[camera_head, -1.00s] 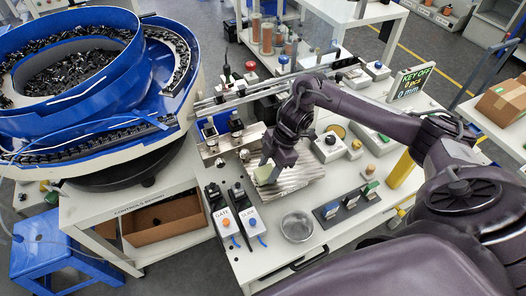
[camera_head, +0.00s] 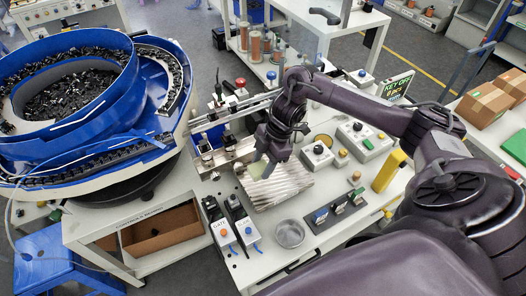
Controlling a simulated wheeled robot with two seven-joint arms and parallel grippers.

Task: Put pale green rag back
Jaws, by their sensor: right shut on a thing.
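My right gripper (camera_head: 266,171) comes in from the right and points down at the left end of a ribbed, silvery tray (camera_head: 288,186) on the white worktop. It is shut on the pale green rag (camera_head: 254,169), a small piece of which shows beside the fingertips. The rest of the rag is hidden by the fingers. I cannot tell whether the rag touches the tray. My left gripper is not in view.
A blue bowl feeder (camera_head: 75,90) full of black connectors stands at left. Two switch boxes (camera_head: 228,235), a round metal dish (camera_head: 290,234) and a panel of coloured levers (camera_head: 338,209) sit in front of the tray. Button boxes (camera_head: 364,140) stand to its right.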

